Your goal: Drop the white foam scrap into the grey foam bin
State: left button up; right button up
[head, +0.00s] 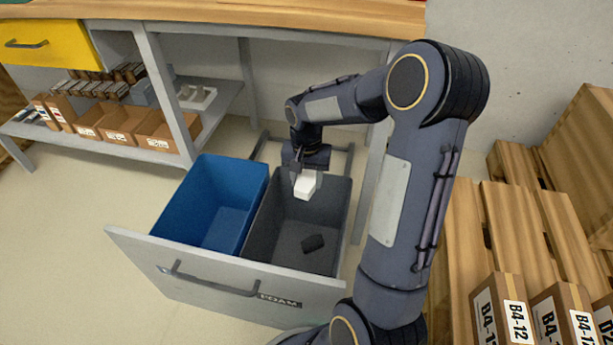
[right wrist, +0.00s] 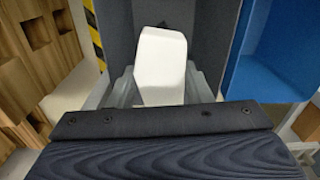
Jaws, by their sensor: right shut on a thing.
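The white foam scrap (head: 305,184) is held by my right gripper (head: 303,171) over the back part of the grey foam bin (head: 262,232). In the right wrist view the white foam scrap (right wrist: 161,62) sits between the fingers of my right gripper (right wrist: 162,88), with the grey bin (right wrist: 212,35) around and behind it. My right gripper is shut on the scrap. I cannot tell exactly how far the scrap is above the bin floor. A small dark piece (head: 313,243) lies on the bin floor. My left gripper is not in view.
A blue bin (head: 205,205) stands directly left of the grey bin in the pulled-out drawer, behind its front panel (head: 222,290). The workbench top (head: 250,12) lies above and behind. Wooden pallets (head: 500,228) and labelled boxes (head: 500,312) are at the right.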

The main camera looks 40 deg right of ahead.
aim_at(306, 179)
jog(key=o, duration=1)
notch_tip(306, 179, up, 8)
jog(key=p, duration=0.3)
jog(key=shift+f, duration=0.1)
